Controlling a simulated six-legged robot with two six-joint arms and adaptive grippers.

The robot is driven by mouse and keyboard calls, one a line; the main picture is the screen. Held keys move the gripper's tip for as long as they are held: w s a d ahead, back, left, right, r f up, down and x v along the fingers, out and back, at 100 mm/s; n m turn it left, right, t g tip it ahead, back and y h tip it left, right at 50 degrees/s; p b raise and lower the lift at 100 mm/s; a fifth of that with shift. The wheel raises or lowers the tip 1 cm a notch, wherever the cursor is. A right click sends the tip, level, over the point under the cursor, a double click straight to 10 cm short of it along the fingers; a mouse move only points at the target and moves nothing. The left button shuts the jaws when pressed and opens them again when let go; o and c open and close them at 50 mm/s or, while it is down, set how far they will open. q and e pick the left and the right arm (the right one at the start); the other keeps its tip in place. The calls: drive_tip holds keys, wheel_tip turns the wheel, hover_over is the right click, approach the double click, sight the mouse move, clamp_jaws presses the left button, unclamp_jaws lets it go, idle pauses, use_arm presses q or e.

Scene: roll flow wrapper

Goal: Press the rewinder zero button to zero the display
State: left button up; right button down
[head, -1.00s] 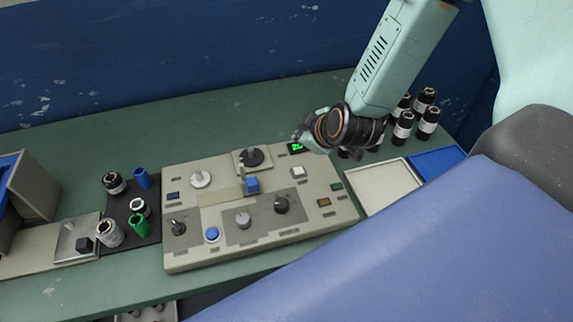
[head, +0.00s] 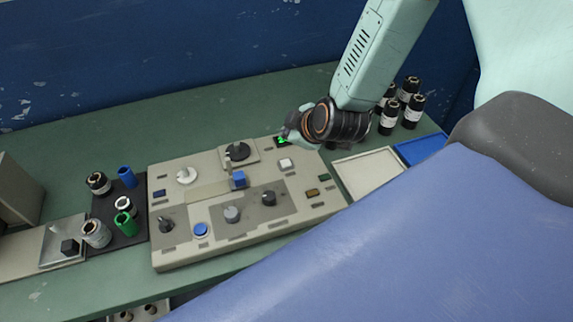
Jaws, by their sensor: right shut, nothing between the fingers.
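The beige rewinder panel (head: 170,257) sits on the green bench with knobs, buttons and a small display (head: 282,140) at its upper right. The display shows green characters, partly covered and too small to read. A white square button (head: 286,164) sits just below the display; I cannot read the label by it. My right gripper (head: 290,134) is shut and empty, close to the display at the panel's far right corner. From this angle I cannot tell whether it touches the panel. My left gripper is not in view.
Several dark labelled rolls (head: 412,108) stand behind and right of my right gripper. A pale tray (head: 366,177) and a blue tray (head: 420,149) lie right of the panel. A dark mat (head: 136,203) with small rolls is at left. The bench behind the panel is clear.

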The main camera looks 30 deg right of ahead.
drive_tip(key=b, duration=0.6)
hover_over(287, 165)
wheel_tip(287, 165, down, 6)
drive_tip(key=shift+s+f, duration=0.1)
drive_tip(key=shift+f, duration=0.05)
drive_tip(key=shift+d+f, duration=0.15)
drive_tip(key=shift+f, duration=0.5)
drive_tip(key=shift+w+f, duration=0.1)
drive_tip(key=shift+w, duration=0.15)
drive_tip(key=shift+s, duration=0.2)
drive_tip(key=shift+w, duration=0.15)
